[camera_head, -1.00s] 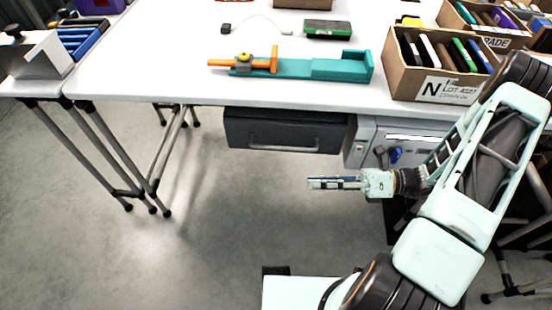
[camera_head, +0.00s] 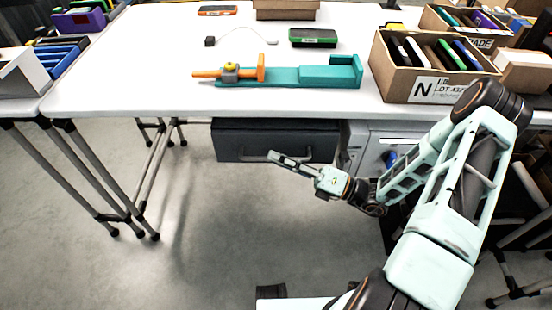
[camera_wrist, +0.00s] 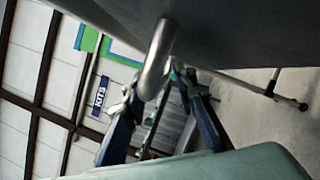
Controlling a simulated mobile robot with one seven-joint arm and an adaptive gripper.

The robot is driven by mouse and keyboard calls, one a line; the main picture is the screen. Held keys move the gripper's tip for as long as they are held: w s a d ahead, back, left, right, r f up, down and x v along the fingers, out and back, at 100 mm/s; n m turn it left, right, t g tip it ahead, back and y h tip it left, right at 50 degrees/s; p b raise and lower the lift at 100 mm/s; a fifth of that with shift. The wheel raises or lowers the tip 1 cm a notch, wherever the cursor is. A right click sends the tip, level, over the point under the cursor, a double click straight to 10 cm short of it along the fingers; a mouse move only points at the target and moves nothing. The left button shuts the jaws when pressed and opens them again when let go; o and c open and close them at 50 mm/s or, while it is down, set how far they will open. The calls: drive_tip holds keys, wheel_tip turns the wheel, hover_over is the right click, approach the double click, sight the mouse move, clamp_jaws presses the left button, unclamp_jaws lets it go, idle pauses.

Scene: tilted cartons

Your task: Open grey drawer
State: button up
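The dark grey drawer (camera_head: 240,138) hangs under the white table and looks shut. Its handle is a horizontal metal bar, partly behind my gripper (camera_head: 272,156) in the head view. In the wrist view, the handle (camera_wrist: 158,60) comes down from the dark drawer front (camera_wrist: 230,30) as a curved bar. The two fingers of my gripper (camera_wrist: 160,88) stand apart on either side of the handle's lower end. I cannot tell whether either finger touches it. The gripper is open and tilted.
The white table (camera_head: 130,75) carries a teal and orange fixture (camera_head: 290,75) and a carton (camera_head: 400,82) of upright items above the drawer. A light grey cabinet (camera_head: 375,150) stands right of the drawer. Table legs (camera_head: 85,170) stand at the left. The floor before the drawer is clear.

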drive_tip(key=shift+w+a+r, duration=0.1)
drive_tip(key=shift+a, duration=0.3)
drive_tip(key=shift+c, duration=0.4)
clamp_jaws()
